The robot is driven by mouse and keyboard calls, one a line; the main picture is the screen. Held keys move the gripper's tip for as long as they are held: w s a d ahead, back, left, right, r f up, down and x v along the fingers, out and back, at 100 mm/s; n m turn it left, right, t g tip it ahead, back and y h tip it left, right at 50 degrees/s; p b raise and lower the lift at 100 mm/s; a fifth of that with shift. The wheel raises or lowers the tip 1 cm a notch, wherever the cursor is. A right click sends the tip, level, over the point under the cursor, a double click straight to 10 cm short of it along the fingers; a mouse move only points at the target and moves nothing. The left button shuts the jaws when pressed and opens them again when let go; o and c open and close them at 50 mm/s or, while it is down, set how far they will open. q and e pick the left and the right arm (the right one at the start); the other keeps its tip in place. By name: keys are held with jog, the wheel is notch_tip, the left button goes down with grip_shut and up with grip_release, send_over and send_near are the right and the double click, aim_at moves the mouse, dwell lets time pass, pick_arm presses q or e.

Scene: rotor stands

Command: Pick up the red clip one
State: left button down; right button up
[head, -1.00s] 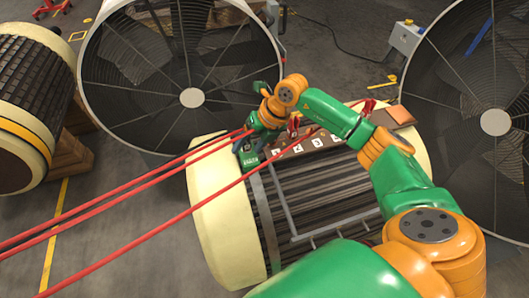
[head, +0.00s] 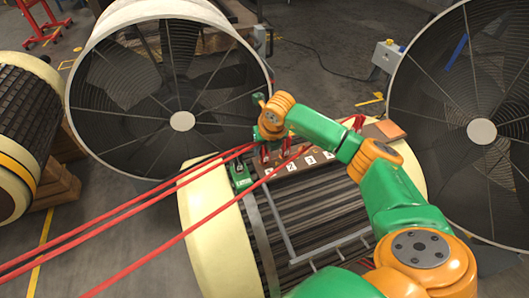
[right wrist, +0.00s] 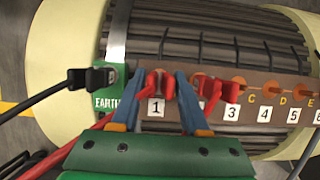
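My right gripper (right wrist: 160,90) has its two blue fingers spread on either side of a red clip (right wrist: 160,84) at the plate marked 1 on the brown terminal board (right wrist: 278,78). In the right wrist view, small gaps show between the fingers and this clip. A second red clip (right wrist: 215,90) sits just right of the right finger, near the plate marked 3. In the head view my right gripper (head: 268,135) is over the left end of the board, and its fingers are hard to make out. My left gripper is not in view.
A black clip (right wrist: 92,77) sits on the green EARTH plate (right wrist: 108,98) left of the fingers. Red cables (head: 130,222) run from the board to the left. Large caged fans (head: 182,121) stand behind the rotor (head: 215,230), with another rotor (head: 25,110) at far left.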

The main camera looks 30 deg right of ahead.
grip_shut()
jog(key=shift+r, duration=0.15)
